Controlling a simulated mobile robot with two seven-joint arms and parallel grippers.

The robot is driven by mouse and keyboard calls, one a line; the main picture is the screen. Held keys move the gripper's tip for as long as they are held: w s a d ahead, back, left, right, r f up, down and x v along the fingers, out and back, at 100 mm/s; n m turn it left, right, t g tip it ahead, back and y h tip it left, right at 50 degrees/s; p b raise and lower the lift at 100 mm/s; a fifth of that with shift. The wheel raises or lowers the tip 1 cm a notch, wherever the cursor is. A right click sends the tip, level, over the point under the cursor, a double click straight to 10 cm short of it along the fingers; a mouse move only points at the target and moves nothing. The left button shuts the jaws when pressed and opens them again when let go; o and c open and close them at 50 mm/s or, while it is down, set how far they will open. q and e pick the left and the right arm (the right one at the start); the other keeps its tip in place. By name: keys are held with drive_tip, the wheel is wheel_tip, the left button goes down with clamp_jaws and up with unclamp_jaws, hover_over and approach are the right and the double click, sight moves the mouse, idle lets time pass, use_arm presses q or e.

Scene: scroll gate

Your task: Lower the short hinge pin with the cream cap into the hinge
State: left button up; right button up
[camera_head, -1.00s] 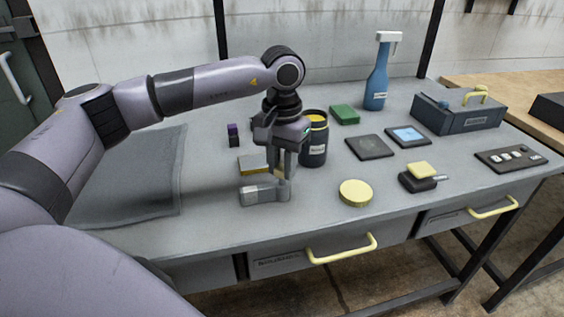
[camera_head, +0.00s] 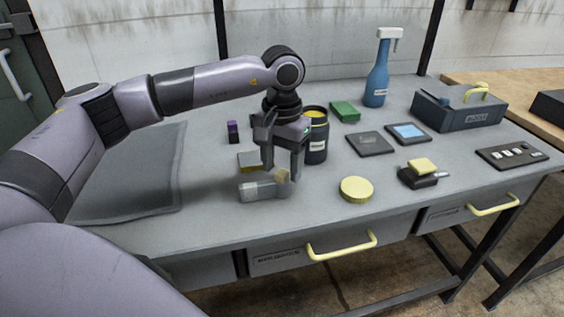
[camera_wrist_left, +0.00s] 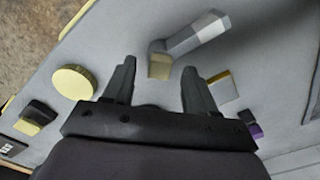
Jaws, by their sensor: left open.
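The cream cap (camera_head: 283,176) of the short pin is at the right end of the grey hinge (camera_head: 258,190) on the table. The pin's shaft is hidden, so how deep it sits cannot be told. In the left wrist view the cap (camera_wrist_left: 159,67) shows at the near end of the hinge (camera_wrist_left: 198,36). My left gripper (camera_head: 283,173) is open, pointing down, with its fingers apart on either side of the cap. In the left wrist view a gap shows between the open fingers (camera_wrist_left: 160,82) and nothing is gripped. My right gripper is out of view.
A dark jar (camera_head: 317,150) stands just behind my left gripper. A yellow disc (camera_head: 356,189) lies to the right, and a yellow-edged grey block (camera_head: 249,161) lies behind the hinge. A small purple-topped block (camera_head: 233,132) stands further back. The table front edge is clear.

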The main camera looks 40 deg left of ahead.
use_arm(q)
wheel_tip(320, 180, up, 6)
drive_tip(key=shift+r, duration=0.6)
drive_tip(key=shift+s+f, duration=0.1)
idle(0.4)
